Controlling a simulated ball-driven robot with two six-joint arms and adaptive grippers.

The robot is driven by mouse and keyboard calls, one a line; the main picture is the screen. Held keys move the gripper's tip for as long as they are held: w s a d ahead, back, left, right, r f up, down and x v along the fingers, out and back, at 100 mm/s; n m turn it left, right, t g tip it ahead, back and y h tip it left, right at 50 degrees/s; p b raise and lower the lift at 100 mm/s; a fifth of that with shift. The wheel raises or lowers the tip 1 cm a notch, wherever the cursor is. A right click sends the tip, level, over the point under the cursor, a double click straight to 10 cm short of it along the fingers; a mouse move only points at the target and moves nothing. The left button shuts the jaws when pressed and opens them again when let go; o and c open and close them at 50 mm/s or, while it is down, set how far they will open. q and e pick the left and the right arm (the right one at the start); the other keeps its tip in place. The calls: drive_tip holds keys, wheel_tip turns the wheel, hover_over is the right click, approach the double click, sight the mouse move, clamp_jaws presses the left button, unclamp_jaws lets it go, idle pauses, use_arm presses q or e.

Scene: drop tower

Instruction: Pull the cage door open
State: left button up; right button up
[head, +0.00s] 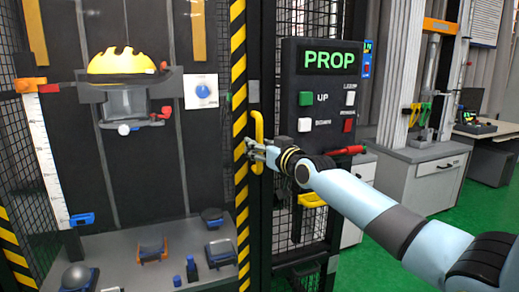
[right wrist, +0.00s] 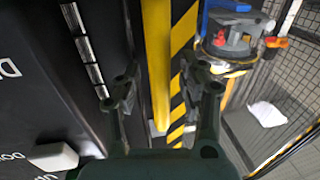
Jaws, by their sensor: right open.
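The yellow door handle (head: 257,128) is a vertical bar beside the black-and-yellow striped post (head: 239,60) of the cage. My right gripper (head: 252,152) is at the handle's lower part in the head view. In the right wrist view, the handle (right wrist: 157,45) runs between the two open fingers of my right gripper (right wrist: 160,88), with a gap on each side. The fingers are not closed on it. I cannot tell how far the cage door stands open. My left gripper is not in view.
A black control panel (head: 322,92) reading PROP, with several buttons, is right of the handle. Inside the cage, a yellow helmet (head: 121,62) sits on a carriage above a grey base (head: 120,268) with several items. Grey cabinets (head: 418,180) stand right; green floor (head: 362,264) lies before them.

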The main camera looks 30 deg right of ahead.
clamp_jaws()
idle(0.6)
